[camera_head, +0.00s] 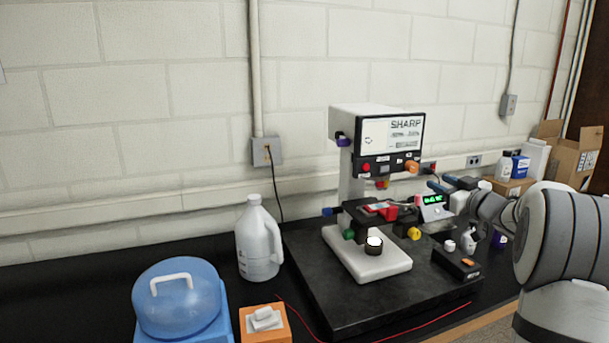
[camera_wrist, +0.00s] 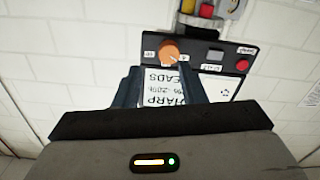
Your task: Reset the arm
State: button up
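My gripper (camera_wrist: 160,70) shows in the wrist view with two dark fingers spread apart and nothing held between them. The picture there is upside down. Past the fingertips is an orange knob (camera_wrist: 169,51) on the black panel of the SHARP machine. In the head view my arm comes in from the right, and my gripper (camera_head: 438,182), with dark blue fingers, is right of the SHARP machine (camera_head: 372,113). The orange knob (camera_head: 411,166) is up and left of the fingertips there. The fingers look apart from it, though the exact gap is hard to tell.
The machine's white base (camera_head: 372,262) stands on a black slab (camera_head: 355,310). A white jug (camera_head: 258,240) and blue container (camera_head: 177,300) stand left. Cardboard boxes (camera_head: 574,157) are behind right.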

jog(key=s+a+r+m+g+h, duration=0.2)
jog(key=s+a+m+h, duration=0.35)
jog(key=s+h, duration=0.3)
jog(key=s+a+f+g, duration=0.4)
jog(key=s+a+f, duration=0.1)
jog(key=s, duration=0.6)
jog(key=s+a+f+g+y, duration=0.1)
jog(key=s+a+f+g, duration=0.2)
jog(key=s, duration=0.8)
jog(key=s+a+f+g+y, duration=0.1)
jog(key=s+a+f+g, duration=0.3)
jog(key=s+a+f, duration=0.3)
jog(key=s+f, duration=0.2)
jog(key=s, duration=0.2)
jog(key=shift+s+a+f+m+g+b, duration=0.2)
jog(key=shift+a+f+m+g+b, duration=0.05)
jog(key=shift+a+m+g+b, duration=0.1)
